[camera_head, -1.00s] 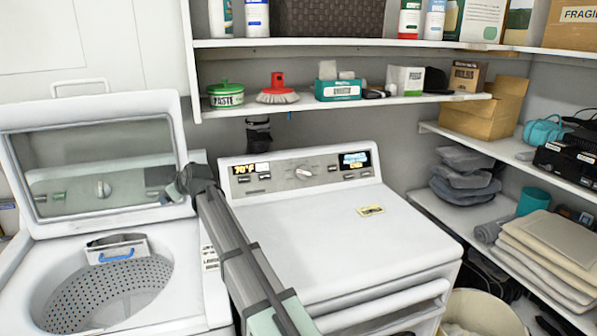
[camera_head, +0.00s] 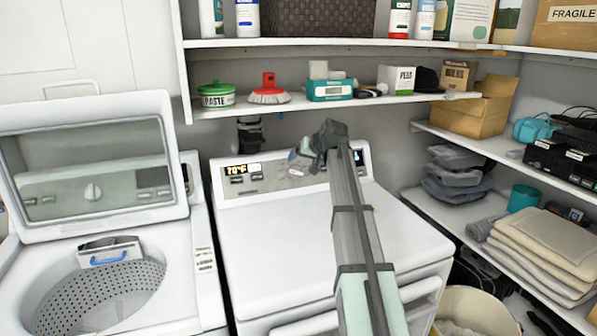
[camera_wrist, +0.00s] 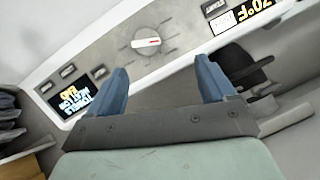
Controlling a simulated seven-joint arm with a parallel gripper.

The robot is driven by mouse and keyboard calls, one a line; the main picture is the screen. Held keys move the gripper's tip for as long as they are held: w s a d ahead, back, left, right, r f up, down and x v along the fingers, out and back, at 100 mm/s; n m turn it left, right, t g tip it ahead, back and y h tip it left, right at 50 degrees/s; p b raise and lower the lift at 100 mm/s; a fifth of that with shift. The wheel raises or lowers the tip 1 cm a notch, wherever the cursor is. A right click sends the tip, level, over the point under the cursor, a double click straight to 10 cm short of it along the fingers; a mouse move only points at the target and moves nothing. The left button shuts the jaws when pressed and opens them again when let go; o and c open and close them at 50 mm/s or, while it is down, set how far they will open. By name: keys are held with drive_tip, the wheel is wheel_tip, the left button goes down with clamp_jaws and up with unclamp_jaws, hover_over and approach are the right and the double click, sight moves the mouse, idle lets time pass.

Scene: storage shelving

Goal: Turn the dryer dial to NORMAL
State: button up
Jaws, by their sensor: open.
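The dryer (camera_head: 255,225) is a white machine in the middle of the head view, with a grey control panel (camera_head: 257,188) along its back. In the wrist view the dial (camera_wrist: 147,42) is a round grey knob with a white and red pointer bar, on the panel ahead of the fingers. Markings around it are too small to read. In the head view my gripper (camera_head: 306,152) and arm cover most of the dial. My gripper also shows in the wrist view (camera_wrist: 166,82), with two blue fingers spread apart and nothing between them. The dial appears beyond the fingertips, apart from them.
A washer (camera_head: 190,270) with its lid raised stands left of the dryer. A shelf (camera_head: 420,98) with a brush and boxes runs above the panel. Side shelves (camera_head: 440,205) hold folded cloths at right. The dryer top is mostly clear.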

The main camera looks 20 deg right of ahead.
sight(297, 171)
drive_tip(key=shift+m, duration=0.3)
drive_tip(key=d+x, duration=0.1)
drive_tip(key=x, duration=0.3)
drive_tip(key=d+x, duration=0.1)
drive_tip(key=x, duration=0.3)
drive_tip(key=d+x, duration=0.1)
drive_tip(key=x, duration=0.3)
drive_tip(key=shift+w+f, duration=0.25)
drive_tip(key=c, duration=1.1)
drive_tip(key=shift+o, duration=0.2)
